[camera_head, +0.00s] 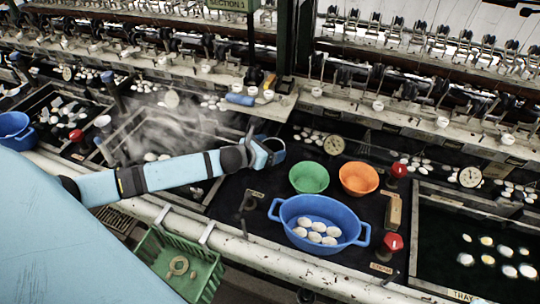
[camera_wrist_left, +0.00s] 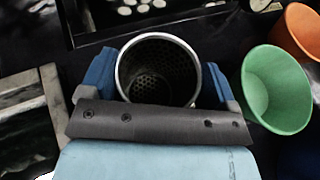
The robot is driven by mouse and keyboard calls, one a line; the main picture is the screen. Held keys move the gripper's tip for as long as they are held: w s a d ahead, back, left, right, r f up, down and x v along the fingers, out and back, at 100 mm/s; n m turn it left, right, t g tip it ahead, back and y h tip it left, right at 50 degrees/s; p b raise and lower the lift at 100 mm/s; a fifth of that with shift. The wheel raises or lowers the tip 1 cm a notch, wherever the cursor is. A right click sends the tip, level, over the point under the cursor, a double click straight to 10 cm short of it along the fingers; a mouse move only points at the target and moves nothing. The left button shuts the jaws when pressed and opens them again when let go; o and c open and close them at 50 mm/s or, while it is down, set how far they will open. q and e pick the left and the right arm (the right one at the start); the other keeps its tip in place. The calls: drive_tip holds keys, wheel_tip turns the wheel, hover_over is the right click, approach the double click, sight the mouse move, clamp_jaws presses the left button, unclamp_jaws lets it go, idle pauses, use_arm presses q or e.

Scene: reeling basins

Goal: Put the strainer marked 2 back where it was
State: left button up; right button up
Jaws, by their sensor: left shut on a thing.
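A metal strainer (camera_wrist_left: 158,72), a round cup with a bright rim and a perforated inside, sits upright between the two blue fingers of my left gripper (camera_wrist_left: 157,85) in the left wrist view. The fingers are shut on its sides. Its number mark does not show. In the head view my left gripper (camera_head: 270,151) is over the dark counter, just behind and left of the green bowl, and the strainer is mostly hidden there. My right gripper is not in view.
A green bowl (camera_head: 309,177), an orange bowl (camera_head: 358,178) and a blue basin (camera_head: 320,221) with white cocoons stand right of the gripper. Red knobs (camera_head: 391,243) stick up nearby. A steaming basin lies left. A green crate (camera_head: 181,262) hangs at the front edge.

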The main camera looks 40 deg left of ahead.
use_arm(q)
drive_tip(key=shift+f, duration=1.6)
drive_tip(key=o, duration=1.2)
drive_tip(key=shift+f, duration=0.1)
drive_tip(key=v, duration=1.1)
drive_tip(key=shift+s+a+r, duration=0.15)
drive_tip(key=shift+s+r, duration=0.15)
drive_tip(key=shift+s, duration=0.15)
